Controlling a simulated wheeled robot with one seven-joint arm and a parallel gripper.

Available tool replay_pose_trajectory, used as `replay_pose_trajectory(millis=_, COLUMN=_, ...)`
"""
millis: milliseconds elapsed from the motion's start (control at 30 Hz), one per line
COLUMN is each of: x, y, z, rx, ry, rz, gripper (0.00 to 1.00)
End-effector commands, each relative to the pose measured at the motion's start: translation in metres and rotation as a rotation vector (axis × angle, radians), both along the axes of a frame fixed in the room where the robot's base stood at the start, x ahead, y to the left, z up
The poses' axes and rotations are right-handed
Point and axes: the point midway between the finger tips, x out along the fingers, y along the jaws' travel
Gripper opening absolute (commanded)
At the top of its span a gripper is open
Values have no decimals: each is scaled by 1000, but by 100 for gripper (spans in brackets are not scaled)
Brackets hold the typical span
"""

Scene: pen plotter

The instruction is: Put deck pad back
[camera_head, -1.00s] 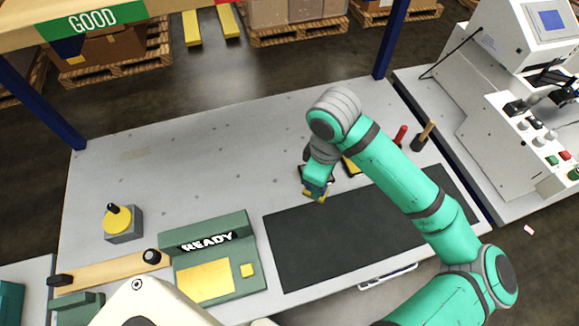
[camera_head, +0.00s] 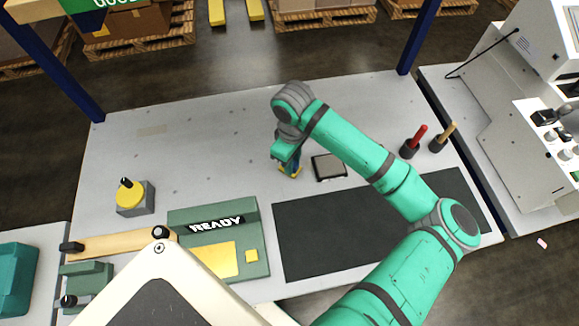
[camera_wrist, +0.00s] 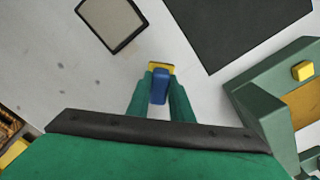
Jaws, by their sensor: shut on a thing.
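My gripper (camera_head: 289,166) is shut on a small blue piece with a yellow base (camera_wrist: 159,88), seen between the green fingers in the wrist view. The frames do not name the deck pad; this held piece may be it. It is over the pale table, left of a square grey plate with a dark rim (camera_head: 329,167). That plate is bare on top and shows in the wrist view at the upper left (camera_wrist: 112,22). Whether the held piece touches the table is unclear. A dark mat (camera_head: 315,240) lies nearer, apart from the gripper.
The green READY unit (camera_head: 217,268) with yellow panels stands front left. A grey block with a yellow disc and black knob (camera_head: 131,197) is farther left. Red-handled (camera_head: 412,145) and wooden-handled (camera_head: 441,138) tools stand at right. The table's back middle (camera_head: 230,130) is clear.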

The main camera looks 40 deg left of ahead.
Motion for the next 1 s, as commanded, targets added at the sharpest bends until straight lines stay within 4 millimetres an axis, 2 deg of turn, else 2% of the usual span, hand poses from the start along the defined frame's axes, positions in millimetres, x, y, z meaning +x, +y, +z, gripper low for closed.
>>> replay_pose_trajectory(millis=167, x=0, y=7, z=-8, rx=-1, ry=0, rz=1, gripper=0)
replay_pose_trajectory(millis=433, x=0, y=9, z=-41, rx=-1, ry=-1, rz=1, gripper=0)
replay_pose_trajectory(millis=800, x=0, y=9, z=-45, rx=0, ry=0, rz=0, gripper=0)
replay_pose_trajectory(millis=833, x=0, y=9, z=-45, rx=0, ry=0, rz=1, gripper=24)
replay_pose_trajectory(millis=900, x=0, y=9, z=-44, rx=-1, ry=-1, rz=1, gripper=38)
replay_pose_trajectory(millis=1000, x=0, y=9, z=-44, rx=-1, ry=-1, rz=1, gripper=38)
